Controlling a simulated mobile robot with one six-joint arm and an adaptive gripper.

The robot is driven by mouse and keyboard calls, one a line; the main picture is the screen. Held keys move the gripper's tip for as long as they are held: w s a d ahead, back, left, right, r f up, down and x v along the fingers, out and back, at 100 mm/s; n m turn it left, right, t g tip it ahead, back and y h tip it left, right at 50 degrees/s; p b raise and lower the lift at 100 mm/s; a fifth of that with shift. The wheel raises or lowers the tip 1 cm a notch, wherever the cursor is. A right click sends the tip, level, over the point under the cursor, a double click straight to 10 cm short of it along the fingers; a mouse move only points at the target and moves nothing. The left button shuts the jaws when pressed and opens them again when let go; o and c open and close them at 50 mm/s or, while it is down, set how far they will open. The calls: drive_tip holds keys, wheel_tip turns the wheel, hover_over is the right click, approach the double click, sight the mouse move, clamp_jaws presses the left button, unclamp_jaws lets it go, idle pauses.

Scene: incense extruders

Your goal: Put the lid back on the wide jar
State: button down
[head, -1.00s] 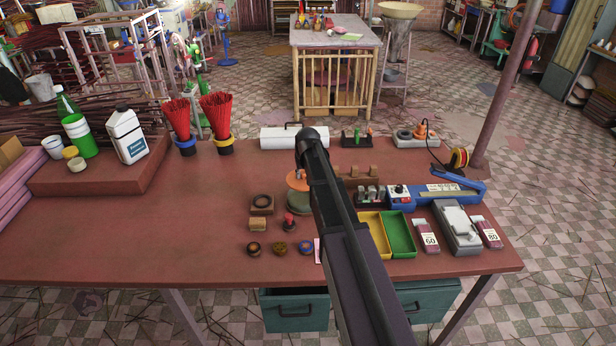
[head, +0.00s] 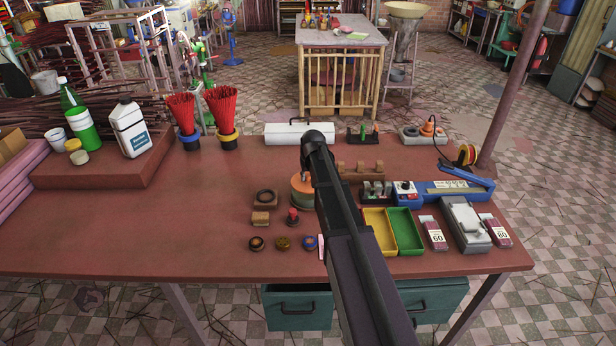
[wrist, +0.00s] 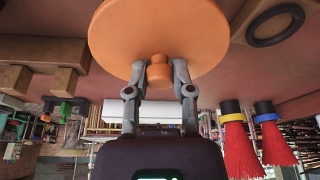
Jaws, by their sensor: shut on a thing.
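The orange lid (head: 301,188) is a round disc with a small knob. In the wrist view, the lid (wrist: 120,35) fills the top, and my gripper (wrist: 160,75) is shut on its knob. In the head view, my arm hides the gripper fingers and part of the lid. The grey-brown wide jar (head: 299,207) stands on the bench directly under the lid, partly hidden by my arm. The lid looks level and at the jar's rim. I cannot tell whether it rests on the rim or hovers just above it.
Yellow (head: 380,232) and green (head: 405,230) trays lie at right. The bench (head: 150,225) is clear at left.

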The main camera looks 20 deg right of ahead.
drive_tip(key=shift+f+b, duration=1.15)
drive_tip(key=shift+f, duration=0.3)
drive_tip(key=shift+f, duration=0.15)
idle(1.3)
drive_tip(key=shift+c, duration=2)
unclamp_jaws()
drive_tip(key=o, duration=0.4)
drive_tip(key=shift+r+p, duration=3.35)
drive_tip(key=shift+r, duration=0.15)
